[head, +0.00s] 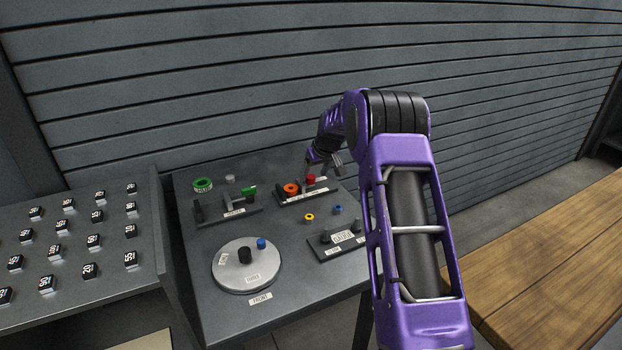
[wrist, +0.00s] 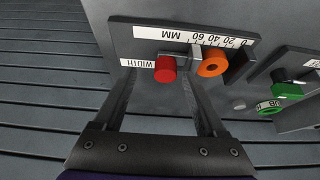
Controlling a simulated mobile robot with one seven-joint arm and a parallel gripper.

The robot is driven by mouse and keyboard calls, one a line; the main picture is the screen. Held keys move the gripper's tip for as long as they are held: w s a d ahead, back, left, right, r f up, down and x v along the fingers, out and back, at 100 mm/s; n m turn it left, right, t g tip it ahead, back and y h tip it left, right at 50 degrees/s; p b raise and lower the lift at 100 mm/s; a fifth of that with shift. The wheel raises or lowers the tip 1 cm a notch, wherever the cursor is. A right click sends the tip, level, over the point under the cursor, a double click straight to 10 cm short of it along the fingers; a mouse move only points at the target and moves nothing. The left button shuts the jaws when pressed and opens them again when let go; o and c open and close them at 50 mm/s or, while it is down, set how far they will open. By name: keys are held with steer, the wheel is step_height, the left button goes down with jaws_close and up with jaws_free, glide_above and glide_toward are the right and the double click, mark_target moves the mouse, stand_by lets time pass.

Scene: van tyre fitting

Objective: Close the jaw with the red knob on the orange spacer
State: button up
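The red knob (head: 311,179) is on the width gauge (head: 301,197) at the back of the grey table. In the wrist view the red knob (wrist: 165,69) shows at the left of the gauge's scale, on a grey sliding jaw. The orange spacer (wrist: 212,64) is a ring just right of that jaw, with a dark block on its far side. My gripper (head: 324,166) also shows above the gauge in the head view.
A second gauge with a green piece (head: 249,192) stands to the left. A green ring (head: 202,185), a yellow ring (head: 309,217) and a round plate (head: 246,281) are on the table. A slatted wall (head: 230,90) rises close behind.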

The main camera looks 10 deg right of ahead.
mark_target(314, 178)
steer(key=shift+r+p, duration=1.05)
steer(key=shift+r, duration=2)
steer(key=shift+r, duration=0.1)
